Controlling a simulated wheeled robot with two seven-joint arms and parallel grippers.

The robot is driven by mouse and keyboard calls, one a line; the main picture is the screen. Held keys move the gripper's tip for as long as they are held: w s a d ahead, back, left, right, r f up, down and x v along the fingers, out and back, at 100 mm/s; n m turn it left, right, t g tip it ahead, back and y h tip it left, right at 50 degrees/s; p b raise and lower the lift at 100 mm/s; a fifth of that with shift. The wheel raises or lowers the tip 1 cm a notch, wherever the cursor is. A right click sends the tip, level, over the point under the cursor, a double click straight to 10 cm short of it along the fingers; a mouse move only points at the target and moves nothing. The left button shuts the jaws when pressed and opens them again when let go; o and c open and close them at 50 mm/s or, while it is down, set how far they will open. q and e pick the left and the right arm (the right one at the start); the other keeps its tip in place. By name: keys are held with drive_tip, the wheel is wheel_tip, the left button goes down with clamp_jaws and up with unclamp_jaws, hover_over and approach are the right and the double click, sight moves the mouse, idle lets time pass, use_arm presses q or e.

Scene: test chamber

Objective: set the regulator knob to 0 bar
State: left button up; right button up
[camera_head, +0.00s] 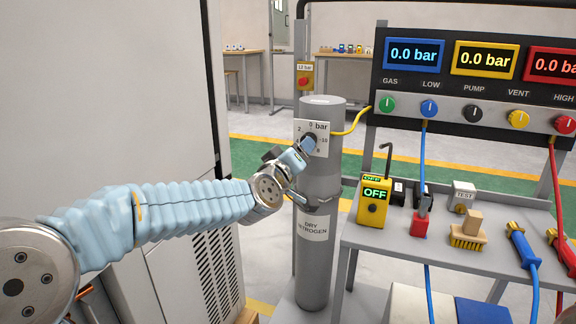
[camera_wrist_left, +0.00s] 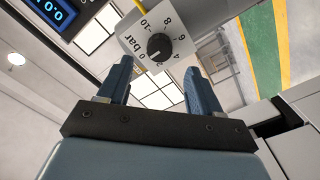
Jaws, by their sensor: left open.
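The regulator knob (camera_wrist_left: 159,46) is a small black round knob on a white square dial plate (camera_wrist_left: 140,30) marked from 0 to 10 bar. In the left wrist view its pale pointer mark lies on the lower-left side, toward the 0 and 2 figures; I cannot tell the exact reading. In the head view the dial plate (camera_head: 322,128) is on the grey nitrogen cylinder (camera_head: 320,175), and my gripper hides much of the knob. My left gripper (camera_wrist_left: 156,76) is open and empty, its blue fingers facing the knob and apart from it. My right gripper is out of view.
A panel with blue (camera_head: 414,54), yellow (camera_head: 485,59) and red displays stands right, each showing 0.0. A grey bench (camera_head: 375,238) holds a yellow OFF meter (camera_head: 374,200), a brush (camera_head: 468,236) and cable clamps. A yellow hose (camera_head: 357,122) leaves the cylinder. A tall cabinet stands left.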

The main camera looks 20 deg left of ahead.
use_arm(q)
drive_tip(key=s, duration=0.6)
drive_tip(key=shift+s, duration=0.35)
drive_tip(key=shift+a, duration=0.1)
drive_tip(key=s+d+f+m+g+h, duration=0.1)
drive_tip(key=d+f+g, duration=0.15)
drive_tip(key=f, duration=0.95)
drive_tip(key=d+f+m+g, duration=0.1)
drive_tip(key=f+m+g, duration=0.15)
drive_tip(key=f, duration=0.95)
drive_tip(key=s+d+f+m+g+h, duration=0.1)
drive_tip(key=f+g, duration=0.3)
drive_tip(key=f, duration=0.9)
drive_tip(key=s+d+f+m+g+h, duration=0.1)
drive_tip(key=s+d+f+g, duration=0.3)
drive_tip(key=s+f, duration=1.7)
drive_tip(key=s+m+g, duration=0.1)
drive_tip(key=g, duration=0.3)
drive_tip(key=shift+d+h+p, duration=0.2)
drive_tip(key=shift+h+p, duration=0.1)
